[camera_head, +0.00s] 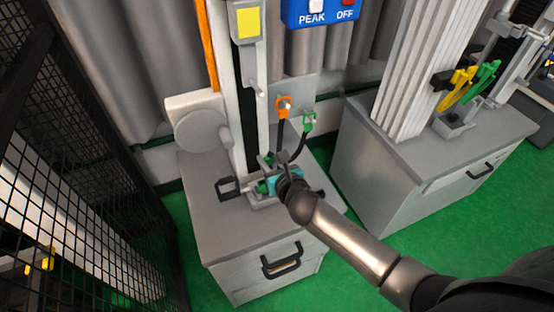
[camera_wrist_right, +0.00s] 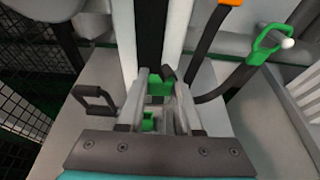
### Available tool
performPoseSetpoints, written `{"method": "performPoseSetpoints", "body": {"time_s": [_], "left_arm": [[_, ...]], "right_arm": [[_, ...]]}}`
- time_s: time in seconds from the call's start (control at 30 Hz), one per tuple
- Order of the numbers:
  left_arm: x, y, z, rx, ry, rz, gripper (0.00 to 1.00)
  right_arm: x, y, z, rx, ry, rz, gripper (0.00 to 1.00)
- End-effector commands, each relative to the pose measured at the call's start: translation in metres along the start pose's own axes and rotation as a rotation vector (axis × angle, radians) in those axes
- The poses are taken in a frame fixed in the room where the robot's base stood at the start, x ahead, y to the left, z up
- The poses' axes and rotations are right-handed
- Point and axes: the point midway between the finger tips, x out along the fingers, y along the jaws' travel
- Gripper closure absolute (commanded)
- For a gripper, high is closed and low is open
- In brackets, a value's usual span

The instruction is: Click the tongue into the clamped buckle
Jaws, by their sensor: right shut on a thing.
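My right gripper (camera_head: 272,182) is low over the top of the grey cabinet, at the foot of the white column. It is shut on a small part, which I take to be the tongue; its fingers mostly hide it. In the right wrist view the gripper (camera_wrist_right: 165,112) points at the fixture, with a green piece (camera_wrist_right: 160,88) ahead and another green piece (camera_wrist_right: 148,122) nearer. I cannot tell which green piece belongs to the clamped buckle. Green also shows left of the gripper in the head view (camera_head: 263,187). Whether tongue and buckle touch is hidden. My left gripper is not in view.
A black handle (camera_head: 228,188) stands left of the fixture on the cabinet (camera_head: 235,232). An orange hook (camera_head: 283,107) and a green hook (camera_head: 309,123) with dark straps hang behind. A second cabinet (camera_head: 410,155) stands right; black mesh (camera_head: 80,150) stands left.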

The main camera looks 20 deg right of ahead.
Motion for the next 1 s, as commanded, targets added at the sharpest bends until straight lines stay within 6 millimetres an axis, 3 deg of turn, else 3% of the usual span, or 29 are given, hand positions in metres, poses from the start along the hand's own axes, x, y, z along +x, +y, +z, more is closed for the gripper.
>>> {"method": "performPoseSetpoints", "body": {"time_s": [0.3, 1.0], "left_arm": [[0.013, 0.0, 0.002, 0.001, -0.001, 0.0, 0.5], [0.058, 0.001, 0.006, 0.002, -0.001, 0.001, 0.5]], "right_arm": [[0.009, 0.02, -0.005, 0.001, 0.001, 0.0, 0.97], [0.025, 0.019, -0.051, -0.001, 0.001, 0.0, 0.97]]}}
